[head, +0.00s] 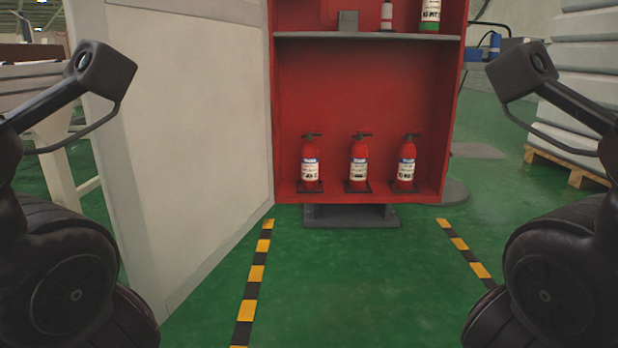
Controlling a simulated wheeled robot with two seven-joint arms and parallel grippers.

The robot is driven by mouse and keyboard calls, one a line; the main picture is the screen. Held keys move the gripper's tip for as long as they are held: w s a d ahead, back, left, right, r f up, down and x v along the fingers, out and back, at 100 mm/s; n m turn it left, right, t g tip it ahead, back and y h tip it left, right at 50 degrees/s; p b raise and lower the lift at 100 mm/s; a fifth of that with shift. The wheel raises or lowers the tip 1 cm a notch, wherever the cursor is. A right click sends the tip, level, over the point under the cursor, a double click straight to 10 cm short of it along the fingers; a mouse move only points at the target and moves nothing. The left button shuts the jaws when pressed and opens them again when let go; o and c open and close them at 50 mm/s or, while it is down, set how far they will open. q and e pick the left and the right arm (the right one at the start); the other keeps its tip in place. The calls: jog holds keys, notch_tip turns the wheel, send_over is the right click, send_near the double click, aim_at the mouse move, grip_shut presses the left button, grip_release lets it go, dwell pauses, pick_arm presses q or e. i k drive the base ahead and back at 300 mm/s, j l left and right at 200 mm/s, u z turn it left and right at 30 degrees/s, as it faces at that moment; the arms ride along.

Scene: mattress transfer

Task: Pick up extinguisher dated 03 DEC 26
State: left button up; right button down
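Three red fire extinguishers stand upright in a row on the floor of an open red cabinet: a left one (310,164), a middle one (358,163) and a right one (406,162). The print on the labels is too small to read, so I cannot tell which is dated 03 DEC 26. Parts of my two arms show at the left and right edges, well apart from the extinguishers. The fingers of neither gripper can be seen.
The red cabinet (365,90) has a grey shelf (365,36) holding several items. Its pale door (180,130) stands open at left. Yellow-black floor stripes (256,273) flank clear green floor (360,290) before the cabinet. Grey stacked slabs (585,95) on a pallet stand right.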

aim_at(407, 153)
jog(key=l, duration=2)
